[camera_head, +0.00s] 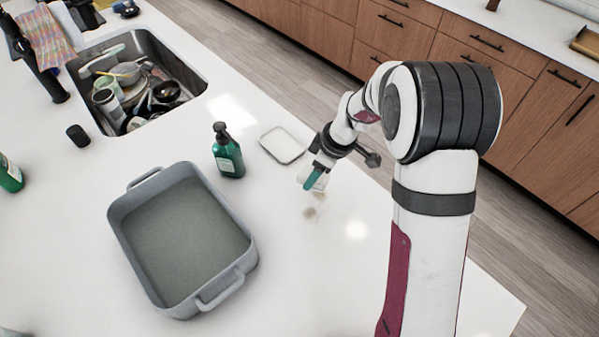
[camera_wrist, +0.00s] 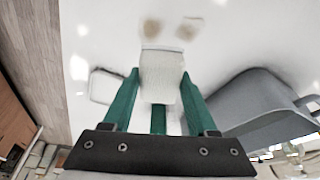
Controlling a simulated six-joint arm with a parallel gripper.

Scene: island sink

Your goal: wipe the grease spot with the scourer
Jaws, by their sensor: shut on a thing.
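The scourer (camera_wrist: 161,72) is a pale, whitish pad between the green fingers of my gripper (camera_wrist: 160,76) in the wrist view. My gripper is shut on it. In the head view my gripper (camera_head: 314,180) is low over the white worktop, with little of the scourer showing. The grease spot shows as brownish smudges (camera_head: 312,212) on the worktop just in front of the gripper. In the wrist view two brown patches (camera_wrist: 151,27) lie just beyond the scourer's far edge. I cannot tell whether the scourer touches the worktop.
A grey two-handled tub (camera_head: 119,228) stands left of the gripper. A green pump bottle (camera_head: 228,155) and a small white square dish (camera_head: 283,145) stand behind. A sink (camera_head: 192,75) full of dishes is at the back left. The worktop in front is clear.

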